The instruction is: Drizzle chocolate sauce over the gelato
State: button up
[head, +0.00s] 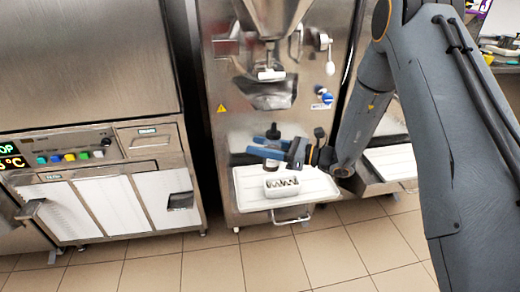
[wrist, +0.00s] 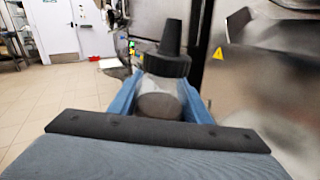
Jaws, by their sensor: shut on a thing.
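My gripper (head: 274,153) has blue fingers and is shut on a sauce bottle (head: 271,166) with a black nozzle cap. The bottle looks upright, cap up, and part of its body is hidden by the fingers. In the wrist view the bottle (wrist: 158,105) sits between the fingers, its black cap nearest the top. A small white tub (head: 282,193) of gelato stands just below the bottle in the head view. Dark zigzag marks show across its top. I cannot tell the exact gap between bottle and tub.
The tub stands on a white tray (head: 245,197) on the front of a steel batch freezer (head: 230,90). The freezer's spout hangs above. A steel cabinet (head: 90,55) with coloured buttons is at left. Another white tray (head: 392,160) lies at right. Tiled floor in front is clear.

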jog(key=shift+r+n, duration=0.2)
jog(key=shift+n, duration=0.5)
jog(key=s+d+p, duration=0.2)
jog(key=s, duration=0.5)
jog(key=s+d+p, duration=0.3)
jog(key=s, duration=0.4)
jog(key=shift+d, duration=0.35)
